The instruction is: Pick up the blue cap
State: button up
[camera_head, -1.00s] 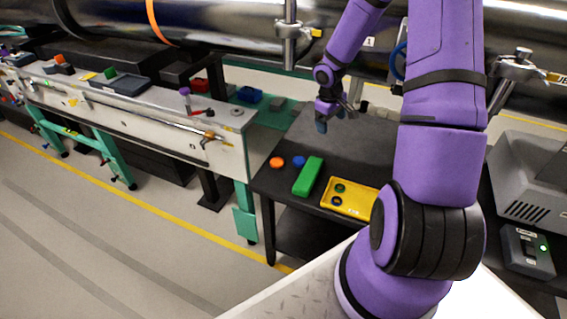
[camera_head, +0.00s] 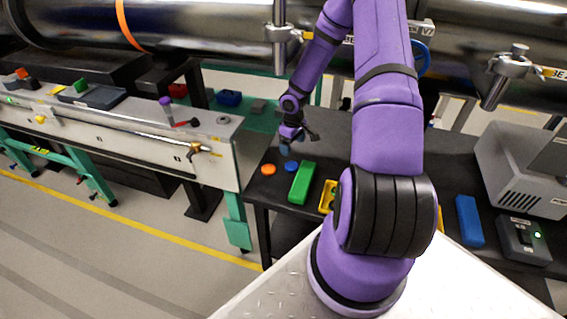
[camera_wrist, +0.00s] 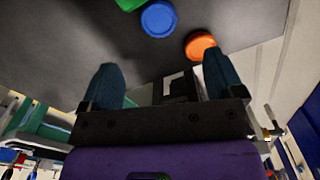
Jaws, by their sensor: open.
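The blue cap (camera_head: 291,166) is a small round disc lying on the dark table (camera_head: 330,143), between an orange cap (camera_head: 268,169) and a green block (camera_head: 302,182). In the wrist view the blue cap (camera_wrist: 159,18) lies beyond my fingertips, apart from them, with the orange cap (camera_wrist: 201,45) to its right and the edge of the green block (camera_wrist: 130,4) to its left. My gripper (camera_head: 285,150) is above the table close to the blue cap. In the wrist view its two fingers (camera_wrist: 162,80) are spread wide with nothing between them.
A yellow tray (camera_head: 327,196) is partly hidden by my arm. A blue block (camera_head: 469,221), a switch box (camera_head: 522,240) and a grey instrument (camera_head: 520,165) stand at the right. A white-sided bench (camera_head: 110,140) is at the left, and a metal beam pipe (camera_head: 190,25) runs behind.

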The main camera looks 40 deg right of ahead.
send_over(292, 165)
jog(key=f, duration=0.5)
jog(key=shift+w+a+f, duration=0.2)
jog(key=shift+f, duration=0.05)
jog(key=shift+s+d+f, duration=0.1)
jog(key=shift+s+f, duration=0.05)
jog(key=shift+f, duration=1.2)
jog(key=shift+s+f, duration=0.1)
jog(key=shift+f, duration=1.25)
jog(key=c, duration=1)
jog(key=shift+r, duration=0.15)
notch_tip(292, 165, up, 10)
